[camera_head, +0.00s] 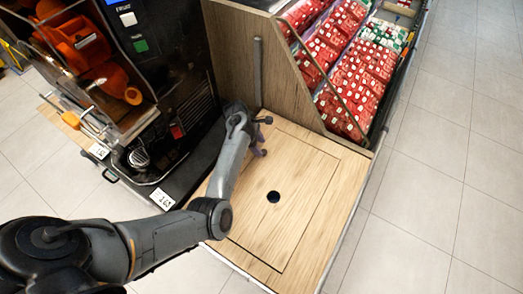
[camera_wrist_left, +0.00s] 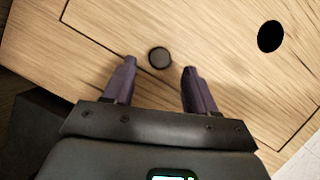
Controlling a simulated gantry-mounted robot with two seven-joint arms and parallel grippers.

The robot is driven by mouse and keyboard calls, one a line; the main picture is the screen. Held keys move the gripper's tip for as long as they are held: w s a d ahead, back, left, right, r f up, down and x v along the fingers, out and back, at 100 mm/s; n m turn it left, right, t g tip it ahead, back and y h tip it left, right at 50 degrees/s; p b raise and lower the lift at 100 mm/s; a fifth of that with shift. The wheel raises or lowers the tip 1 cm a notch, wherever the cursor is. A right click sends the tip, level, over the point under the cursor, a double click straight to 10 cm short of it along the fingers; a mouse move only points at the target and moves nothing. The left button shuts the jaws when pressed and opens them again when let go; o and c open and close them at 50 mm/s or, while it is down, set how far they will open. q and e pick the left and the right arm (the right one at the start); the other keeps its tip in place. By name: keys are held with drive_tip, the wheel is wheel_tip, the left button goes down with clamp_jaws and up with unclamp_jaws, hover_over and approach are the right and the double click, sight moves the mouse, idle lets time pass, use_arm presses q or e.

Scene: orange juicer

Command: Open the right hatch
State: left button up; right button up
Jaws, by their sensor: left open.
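The hatch is a flat wooden panel (camera_head: 293,220) outlined by a thin seam in the wooden counter top, with a round black hole (camera_head: 273,197) in it. It lies flat, flush with the surrounding wood. My left gripper (camera_head: 264,137) is over the panel's far left part, partly hidden by my arm. In the left wrist view its purple fingers (camera_wrist_left: 157,75) are spread, with the wood (camera_wrist_left: 215,55) beyond them. A round dark grey knob-like piece (camera_wrist_left: 160,57) shows between and just beyond the fingertips; I cannot tell whether it is raised. The hole (camera_wrist_left: 270,36) is off to the right.
A black juicer machine (camera_head: 165,60) with orange parts stands left of the counter. A wooden back wall (camera_head: 232,55) with a grey vertical bar (camera_head: 257,72) rises behind. Sloped bins of red packages (camera_head: 355,70) stand beyond. Tiled floor (camera_head: 420,200) is clear on the right.

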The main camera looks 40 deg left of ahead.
sight(263, 151)
use_arm(q)
drive_tip(key=shift+b+x, duration=0.4)
drive_tip(key=shift+x, duration=1.2)
drive_tip(key=shift+c, duration=0.2)
clamp_jaws()
